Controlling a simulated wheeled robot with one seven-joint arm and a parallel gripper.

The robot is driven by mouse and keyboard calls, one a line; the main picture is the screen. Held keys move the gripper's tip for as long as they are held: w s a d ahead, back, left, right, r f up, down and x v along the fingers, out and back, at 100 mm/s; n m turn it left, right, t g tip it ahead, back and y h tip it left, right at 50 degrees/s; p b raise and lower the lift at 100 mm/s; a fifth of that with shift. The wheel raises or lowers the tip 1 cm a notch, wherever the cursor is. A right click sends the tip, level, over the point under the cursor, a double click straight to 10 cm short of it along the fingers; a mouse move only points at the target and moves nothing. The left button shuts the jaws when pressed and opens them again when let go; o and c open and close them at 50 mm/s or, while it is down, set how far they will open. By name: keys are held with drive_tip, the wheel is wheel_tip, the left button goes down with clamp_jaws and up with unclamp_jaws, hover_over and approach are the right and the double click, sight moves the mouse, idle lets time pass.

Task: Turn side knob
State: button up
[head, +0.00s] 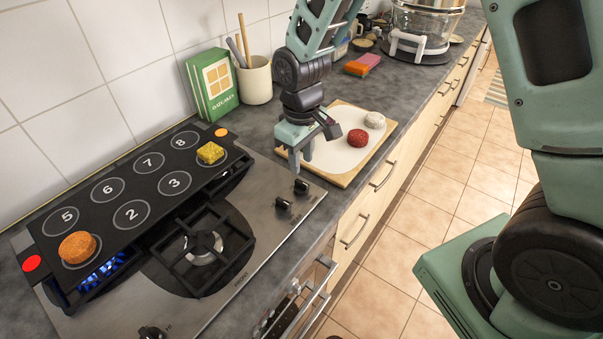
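The steel hob (262,222) has two black knobs near its right edge: a nearer one (284,204) and a farther one (301,187). A third black knob (151,332) shows at the bottom edge of the picture, partly cut off. I cannot tell which is meant by the side knob. My gripper (300,163) points down above the right end of the hob, close to the farther knob. Its two fingers are apart with nothing seen between them. Contact with the knob cannot be made out.
A black numbered panel (105,214) lies over the hob's back, bearing an orange round sponge (77,247) and a yellow sponge (210,153). A blue flame (104,272) burns beneath it. A cutting board (345,178) with red and white items lies just beyond my gripper.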

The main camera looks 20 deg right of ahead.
sight(301, 182)
wheel_tip(301, 182, down, 6)
drive_tip(key=shift+f+p, duration=0.25)
drive_tip(key=shift+p, duration=0.2)
